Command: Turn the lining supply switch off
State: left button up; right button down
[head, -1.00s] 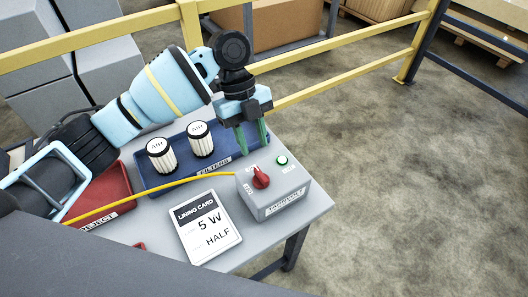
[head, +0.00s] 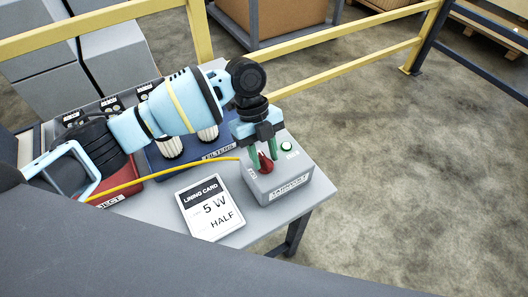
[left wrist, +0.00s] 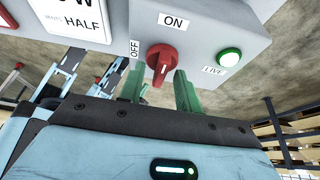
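The grey supply box (head: 290,182) stands at the right end of the table with a red rotary knob (head: 265,163) on top. In the left wrist view the knob (left wrist: 161,58) sits below an ON label (left wrist: 173,20), with an OFF label (left wrist: 135,48) to its left. A green lamp marked LIVE (left wrist: 229,57) looks lit; it also shows in the head view (head: 286,146). My left gripper (head: 263,155) points down over the box, its green fingers apart, one on each side of the knob. Whether they touch it is unclear. My right gripper is not in view.
A lining card (head: 210,206) reading 5 W, HALF lies left of the box. A yellow cable (head: 160,175) runs to the box. A blue filters tray (head: 222,150) with white filters and a red reject tray (head: 105,200) lie behind. A yellow rail (head: 340,70) stands beyond.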

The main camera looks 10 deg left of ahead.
pick_arm(q)
jog(key=shift+c, duration=0.4)
grip_shut()
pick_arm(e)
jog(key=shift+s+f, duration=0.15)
